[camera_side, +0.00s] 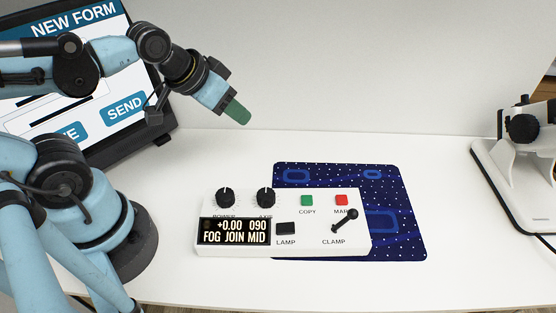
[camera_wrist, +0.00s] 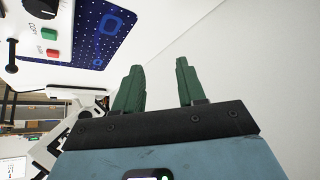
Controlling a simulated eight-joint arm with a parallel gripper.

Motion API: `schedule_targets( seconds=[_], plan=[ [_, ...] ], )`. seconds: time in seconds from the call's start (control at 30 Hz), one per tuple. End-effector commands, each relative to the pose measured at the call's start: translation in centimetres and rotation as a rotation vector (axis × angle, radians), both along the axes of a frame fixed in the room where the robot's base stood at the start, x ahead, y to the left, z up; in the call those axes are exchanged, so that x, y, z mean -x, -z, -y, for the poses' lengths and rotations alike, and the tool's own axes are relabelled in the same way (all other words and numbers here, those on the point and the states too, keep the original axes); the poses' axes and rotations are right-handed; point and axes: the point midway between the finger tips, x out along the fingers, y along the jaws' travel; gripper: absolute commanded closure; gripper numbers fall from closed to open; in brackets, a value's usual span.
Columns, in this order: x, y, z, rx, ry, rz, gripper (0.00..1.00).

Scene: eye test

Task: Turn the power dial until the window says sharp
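The white control box (camera_side: 300,252) lies on the table in the side view. Its power dial (camera_side: 226,198) is a black knob at the left, its white pointer mark near the top. The label below it is partly covered by the window (camera_side: 235,232), which reads "+0.00 090" and "FOG JOIN MID". My gripper (camera_side: 238,114) is up and behind the box, above the table and well apart from the dial. In the wrist view its green fingers (camera_wrist: 160,66) are spread with nothing between them. One black dial (camera_wrist: 42,6) shows at that view's top left; I cannot tell which.
A second dial (camera_side: 266,198) stands close right of the power dial. The box also has green (camera_side: 307,201) and red (camera_side: 341,200) buttons, a lamp switch (camera_side: 286,228) and a clamp lever (camera_side: 345,221). A blue patterned mat (camera_side: 400,205), a screen (camera_side: 125,85) and a microscope (camera_side: 525,150) surround it.

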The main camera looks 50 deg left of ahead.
Motion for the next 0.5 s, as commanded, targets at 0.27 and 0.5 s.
schedule_targets(
  seconds=[0.27, 0.5],
  plan=[
    [1.4, -0.2, 2.6, -0.107, 0.257, -0.136, 0.39],
    [6.1, -1.6, 6.7, -0.309, 0.863, -0.413, 0.39]
  ],
)
